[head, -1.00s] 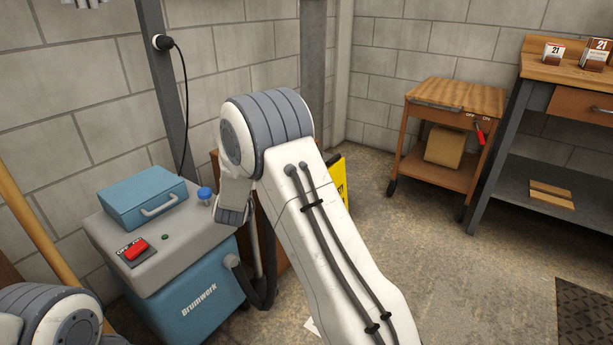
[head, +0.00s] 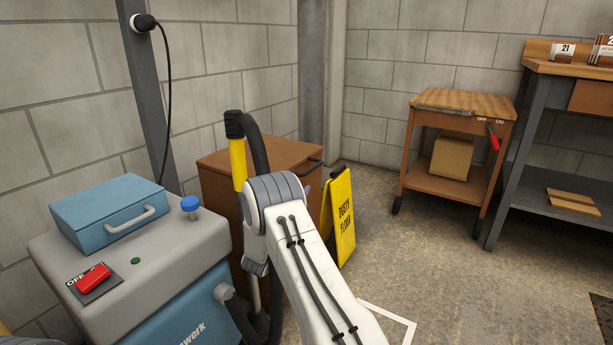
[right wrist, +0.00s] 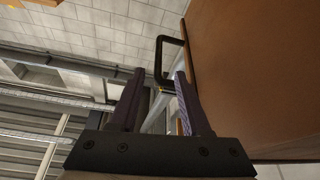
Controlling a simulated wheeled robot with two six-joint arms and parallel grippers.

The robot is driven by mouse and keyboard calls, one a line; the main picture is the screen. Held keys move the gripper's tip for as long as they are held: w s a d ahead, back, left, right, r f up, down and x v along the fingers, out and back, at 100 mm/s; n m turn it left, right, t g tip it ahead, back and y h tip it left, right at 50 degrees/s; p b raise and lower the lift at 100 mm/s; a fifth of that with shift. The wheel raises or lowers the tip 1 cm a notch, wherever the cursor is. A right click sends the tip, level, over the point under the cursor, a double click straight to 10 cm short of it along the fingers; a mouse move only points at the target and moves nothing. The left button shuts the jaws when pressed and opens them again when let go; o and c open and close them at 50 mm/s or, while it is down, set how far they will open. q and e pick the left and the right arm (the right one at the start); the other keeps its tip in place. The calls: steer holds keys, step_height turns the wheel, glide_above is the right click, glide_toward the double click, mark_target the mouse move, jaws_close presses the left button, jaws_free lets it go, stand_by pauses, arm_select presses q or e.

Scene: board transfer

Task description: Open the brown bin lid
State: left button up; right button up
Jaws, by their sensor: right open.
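The brown bin (head: 222,200) stands against the wall behind my right arm in the head view. Its lid (head: 262,153) lies flat and closed, with a dark handle (head: 309,167) at its right edge. In the right wrist view, a brown bin surface (right wrist: 262,70) fills the right side, and the black handle (right wrist: 170,42) stands out from it. My right gripper (right wrist: 159,76) is open, its two dark purple fingers pointing at the handle. The handle's lower part appears between the fingertips; contact cannot be told. In the head view my arm hides most of this gripper. My left gripper is not in view.
A grey and blue machine (head: 190,245) with a blue case (head: 110,212) stands left of the bin. A yellow floor sign (head: 342,215) stands close on its right. A wooden cart (head: 455,175) and workbench (head: 545,190) are further right. Open floor lies in front of them.

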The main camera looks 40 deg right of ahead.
mark_target(314, 166)
steer(key=b+x, duration=0.4)
steer(key=x, duration=0.5)
steer(key=shift+d+f, duration=0.1)
steer(key=shift+d, duration=0.25)
steer(key=shift+w+d+r, duration=0.2)
steer(key=shift+d+r, duration=0.2)
steer(key=shift+d, duration=0.05)
jaws_close()
steer(key=shift+f, duration=0.1)
stand_by(0.5)
